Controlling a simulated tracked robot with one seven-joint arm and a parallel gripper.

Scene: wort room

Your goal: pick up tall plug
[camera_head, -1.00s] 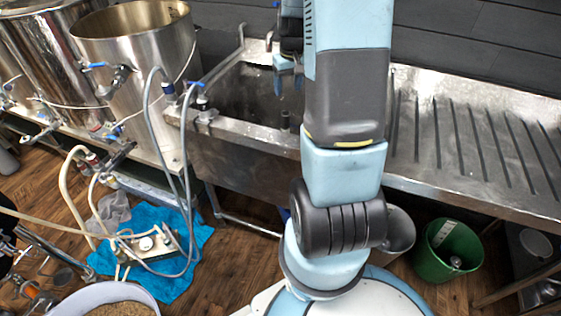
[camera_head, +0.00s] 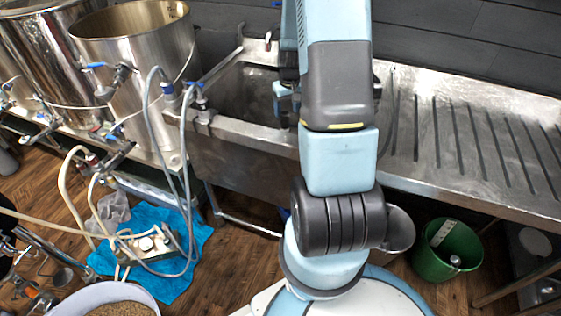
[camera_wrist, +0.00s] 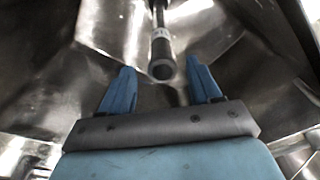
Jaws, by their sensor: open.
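The tall plug (camera_wrist: 162,50) shows in the wrist view as a slim dark tube with a pale band and a thick, round, dark near end. It stands inside the metal sink (camera_head: 235,142), which shows in the head view. My gripper (camera_wrist: 160,64) is open, its two blue fingers pointing toward the plug. In the wrist picture the plug's near end lies between the fingertips, with space on both sides. No contact shows. In the head view my gripper (camera_head: 282,97) is over the sink, partly hidden by my arm, and I cannot make out the plug clearly there.
The sink walls surround the gripper. A ribbed metal drainboard (camera_head: 460,130) lies to the right. Steel kettles (camera_head: 135,60) with valves and grey hoses stand to the left. A green bucket (camera_head: 447,250) and a grey bucket (camera_head: 398,232) are below the drainboard.

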